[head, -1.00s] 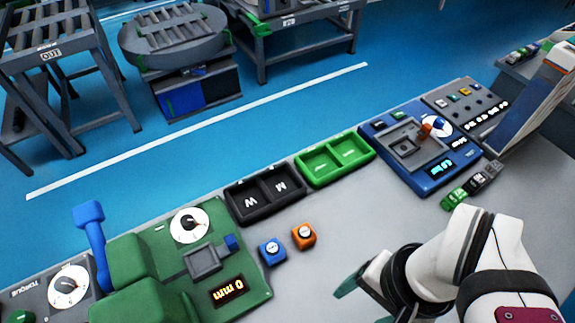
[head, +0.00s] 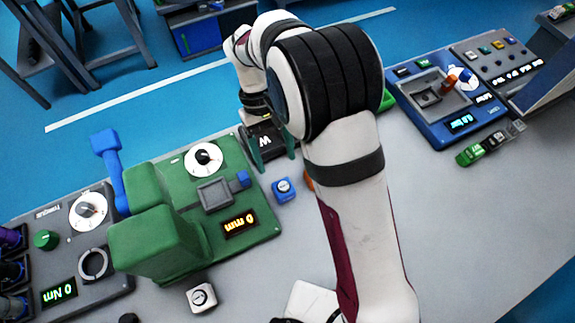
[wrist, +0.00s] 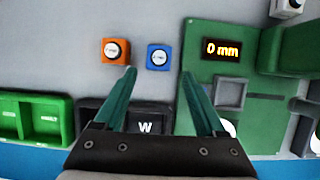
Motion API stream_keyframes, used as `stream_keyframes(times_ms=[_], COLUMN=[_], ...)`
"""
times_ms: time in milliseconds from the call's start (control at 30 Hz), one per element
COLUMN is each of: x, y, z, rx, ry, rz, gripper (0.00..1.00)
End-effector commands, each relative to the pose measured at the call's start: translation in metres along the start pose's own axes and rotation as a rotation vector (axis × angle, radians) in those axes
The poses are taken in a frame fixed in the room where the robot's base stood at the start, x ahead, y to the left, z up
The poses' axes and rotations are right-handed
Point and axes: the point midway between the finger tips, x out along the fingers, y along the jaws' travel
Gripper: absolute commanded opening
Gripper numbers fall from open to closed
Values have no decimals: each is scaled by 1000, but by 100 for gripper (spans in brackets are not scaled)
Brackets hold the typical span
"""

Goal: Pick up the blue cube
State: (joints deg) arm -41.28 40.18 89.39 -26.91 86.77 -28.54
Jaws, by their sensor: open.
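The blue cube (head: 284,190) stands on the grey bench just right of the green press machine (head: 190,215) in the head view. In the wrist view the blue cube (wrist: 158,57) lies ahead of the fingertips, with a round white label on top. My gripper (wrist: 157,75) is open and empty, its two teal fingers apart, with the cube's picture position between and just beyond their tips. In the head view my gripper (head: 272,160) is over the black bin (head: 262,138), which my arm partly hides.
An orange cube (wrist: 116,51) stands close beside the blue cube, mostly hidden by my arm in the head view. A white cube (head: 200,297) stands in front of the green machine. Green bins (wrist: 34,117) and a blue machine (head: 448,110) are on the other side.

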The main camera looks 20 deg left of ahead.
Motion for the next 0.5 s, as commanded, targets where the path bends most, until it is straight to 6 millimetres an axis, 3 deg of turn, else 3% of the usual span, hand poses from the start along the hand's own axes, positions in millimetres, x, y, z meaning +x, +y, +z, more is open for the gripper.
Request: stream_keyframes(times_ms=[100,500], x=[32,99], y=[0,1], z=[1,-2], rx=[1,3], ry=[-4,-2], rz=[-2,-2], gripper=[72,72])
